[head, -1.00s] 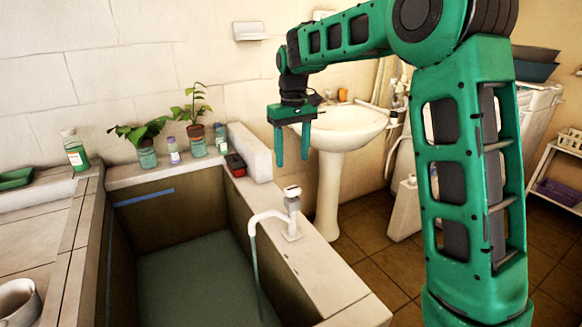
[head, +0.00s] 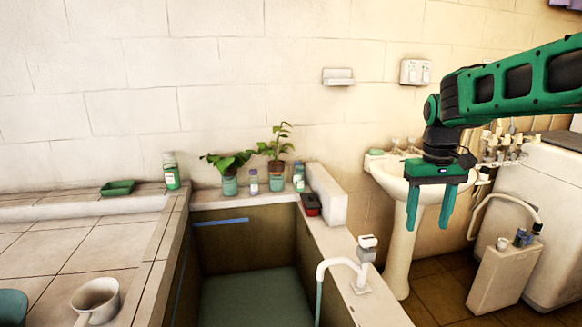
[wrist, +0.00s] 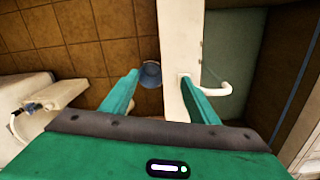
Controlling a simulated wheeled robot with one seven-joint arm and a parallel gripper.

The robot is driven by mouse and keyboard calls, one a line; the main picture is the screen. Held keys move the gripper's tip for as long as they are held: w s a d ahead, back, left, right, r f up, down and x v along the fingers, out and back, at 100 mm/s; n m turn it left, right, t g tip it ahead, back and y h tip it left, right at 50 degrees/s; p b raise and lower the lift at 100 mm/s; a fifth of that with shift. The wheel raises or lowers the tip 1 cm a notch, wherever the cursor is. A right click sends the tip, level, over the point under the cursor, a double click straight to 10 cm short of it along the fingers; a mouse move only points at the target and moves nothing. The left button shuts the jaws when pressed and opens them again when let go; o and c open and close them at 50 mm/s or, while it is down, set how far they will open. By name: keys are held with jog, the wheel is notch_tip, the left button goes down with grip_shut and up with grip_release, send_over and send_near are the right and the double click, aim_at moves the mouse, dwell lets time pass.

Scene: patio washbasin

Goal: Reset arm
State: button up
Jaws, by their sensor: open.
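My green gripper (head: 429,210) hangs at the right in the head view, in front of the white pedestal washbasin (head: 396,185). Its two fingers point down and stand apart with nothing between them. In the wrist view my gripper (wrist: 158,88) is open over the floor and the pale edge of the tub. My arm reaches in from the right side of the head view.
A sunken tub (head: 250,290) with a white tap (head: 345,268) lies left of my gripper. Potted plants (head: 276,170) and bottles stand on its back ledge. A bucket (wrist: 150,74) stands on the floor.

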jog(key=s+d+f+m, duration=0.2)
jog(key=s, duration=0.8)
jog(key=s+d+f+m, duration=0.2)
jog(key=s+d+f, duration=0.1)
jog(key=s, duration=0.7)
jog(key=s+d+f+m, duration=0.2)
jog(key=s, duration=0.8)
jog(key=shift+s+d+f+y, duration=0.2)
jog(key=shift+d+f+y, duration=0.1)
jog(key=shift+f+y, duration=0.1)
jog(key=shift+w+f, duration=0.25)
jog(key=shift+w, duration=0.4)
